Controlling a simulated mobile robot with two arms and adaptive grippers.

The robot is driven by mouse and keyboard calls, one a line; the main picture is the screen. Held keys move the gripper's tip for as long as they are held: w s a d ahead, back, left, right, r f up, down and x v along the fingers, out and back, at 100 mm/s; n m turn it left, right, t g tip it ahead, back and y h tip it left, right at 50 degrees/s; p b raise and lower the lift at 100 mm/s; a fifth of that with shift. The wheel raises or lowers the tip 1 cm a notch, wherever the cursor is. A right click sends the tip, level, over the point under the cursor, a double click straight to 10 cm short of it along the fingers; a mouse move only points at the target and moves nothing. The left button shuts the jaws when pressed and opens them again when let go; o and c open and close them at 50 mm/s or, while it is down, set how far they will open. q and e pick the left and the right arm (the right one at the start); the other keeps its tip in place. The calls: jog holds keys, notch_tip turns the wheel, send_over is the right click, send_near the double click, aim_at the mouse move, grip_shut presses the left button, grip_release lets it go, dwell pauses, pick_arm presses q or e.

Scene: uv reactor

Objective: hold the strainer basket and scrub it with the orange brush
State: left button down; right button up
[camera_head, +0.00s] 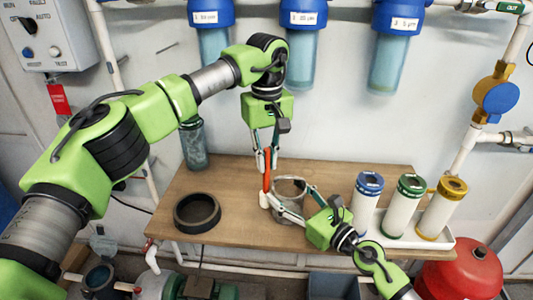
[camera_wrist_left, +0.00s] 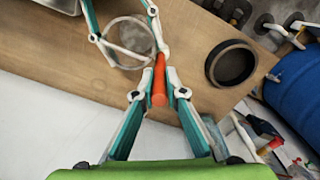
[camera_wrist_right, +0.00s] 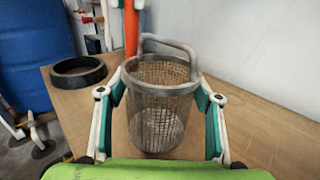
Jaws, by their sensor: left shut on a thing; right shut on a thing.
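The wire-mesh strainer basket (camera_head: 289,186) has a metal rim and a handle. It is upright in the right wrist view (camera_wrist_right: 158,110). My right gripper (camera_head: 287,203) is shut around it, with a finger on either side. The orange brush (camera_head: 267,172) is upright in my left gripper (camera_head: 265,158), which is shut on its handle; it also shows in the left wrist view (camera_wrist_left: 159,85). The brush is right beside the basket rim, at the far left in the right wrist view (camera_wrist_right: 131,28). Its bristle end is hidden, and I cannot tell whether it touches the basket.
A dark ring (camera_head: 197,212) lies on the wooden table (camera_head: 240,240), left of the basket. Three white cartridges with blue (camera_head: 366,205), green (camera_head: 408,205) and gold (camera_head: 440,210) caps stand in a white tray (camera_head: 400,240) at the right. Blue-topped filter housings (camera_head: 303,50) hang above.

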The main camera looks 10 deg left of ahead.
pick_arm(q)
jog(key=shift+f, duration=0.55)
pick_arm(e)
jog(key=shift+a, duration=0.1)
pick_arm(q)
jog(key=shift+d, duration=0.1)
jog(key=shift+a, duration=0.3)
jog(key=shift+r, duration=0.15)
jog(key=shift+r, duration=1.55)
jog(key=shift+d, duration=0.25)
jog(key=shift+f, duration=1.7)
